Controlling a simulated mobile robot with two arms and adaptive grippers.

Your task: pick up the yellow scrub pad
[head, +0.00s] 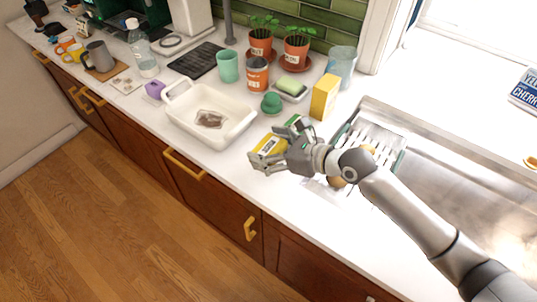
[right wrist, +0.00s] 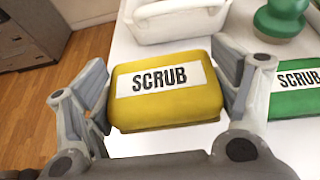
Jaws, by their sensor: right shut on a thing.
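The yellow scrub pad (head: 267,147) is near the counter's front edge, to the right of the white basin. In the right wrist view the yellow scrub pad (right wrist: 168,100) shows its "SCRUB" label and sits between the two fingers. My right gripper (head: 270,153) is shut on it, with a finger at each side; the right wrist view also shows this gripper (right wrist: 165,88). I cannot tell whether the pad is clear of the counter. A green scrub pad (right wrist: 297,95) lies just to the right, partly behind the gripper in the head view. My left gripper is not in view.
The white basin (head: 221,141) stands close on the left. A green-knobbed brush (head: 271,103), a yellow box (head: 324,97) and a sponge on a dish (head: 291,87) stand behind. The sink (head: 450,165) with a rack lies to the right.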

